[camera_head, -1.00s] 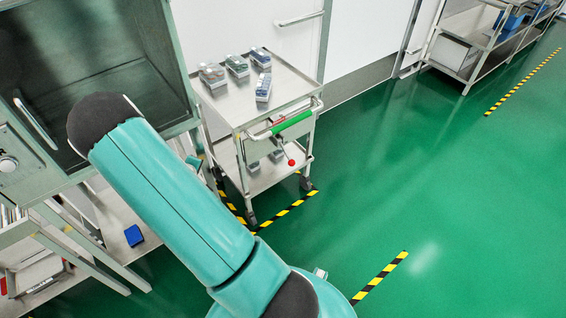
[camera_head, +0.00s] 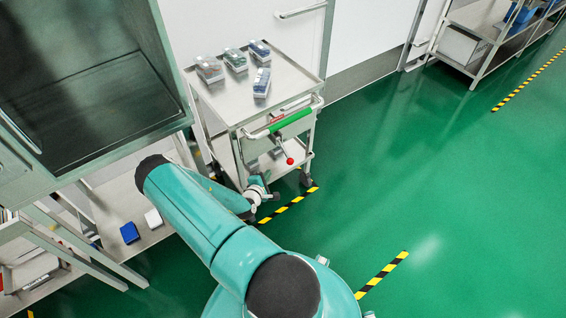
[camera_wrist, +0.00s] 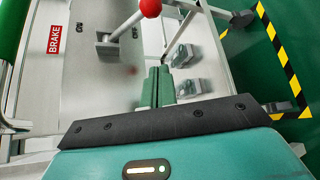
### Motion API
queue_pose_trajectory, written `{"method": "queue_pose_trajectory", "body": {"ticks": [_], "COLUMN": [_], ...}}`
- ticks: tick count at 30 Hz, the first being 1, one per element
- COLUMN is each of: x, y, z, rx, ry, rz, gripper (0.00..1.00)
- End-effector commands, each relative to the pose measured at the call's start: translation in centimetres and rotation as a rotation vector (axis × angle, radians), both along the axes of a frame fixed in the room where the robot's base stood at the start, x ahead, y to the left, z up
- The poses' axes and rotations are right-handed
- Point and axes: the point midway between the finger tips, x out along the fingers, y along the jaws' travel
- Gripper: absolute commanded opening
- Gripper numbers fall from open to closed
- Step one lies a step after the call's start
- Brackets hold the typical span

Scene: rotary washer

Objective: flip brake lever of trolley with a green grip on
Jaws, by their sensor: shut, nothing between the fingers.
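The metal trolley (camera_head: 232,108) has a green grip (camera_head: 291,119) on its push handle. The brake lever (camera_head: 289,159) hangs below the handle and ends in a red ball. In the wrist view the lever (camera_wrist: 128,25) is a metal rod rising from a square pivot on the trolley's panel, tilted up and right to its red ball. A red BRAKE label (camera_wrist: 54,40) is beside it, with small dark markings. My gripper (camera_wrist: 158,72) is shut and empty, just below the lever and apart from it. The green grip shows at the left edge (camera_wrist: 9,28).
Several small boxes (camera_head: 262,83) stand on the trolley's top. More boxes (camera_wrist: 181,53) are on its lower shelf. A large open cabinet (camera_head: 90,95) is on the left. Green floor with yellow-black tape (camera_head: 382,274) is open on the right.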

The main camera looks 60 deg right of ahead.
Motion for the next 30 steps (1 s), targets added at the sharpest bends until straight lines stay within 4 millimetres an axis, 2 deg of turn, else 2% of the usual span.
{"method": "queue_pose_trajectory", "body": {"ticks": [5,8,18,26,30], "x": [0.1,0.2,0.8,1.2,-0.3], "y": [-0.3,-1.3,-7.0,-10.1,-9.8], "z": [-0.1,-0.4,-2.1,-3.0,-2.1], "rx": [0.001,0.001,0.001,0.001,0.001], "ry": [-0.002,-0.003,-0.003,-0.003,0.000], "rz": [-0.001,-0.002,-0.002,-0.001,-0.002], "gripper": [0.00,0.00,0.00,0.00,0.00]}}
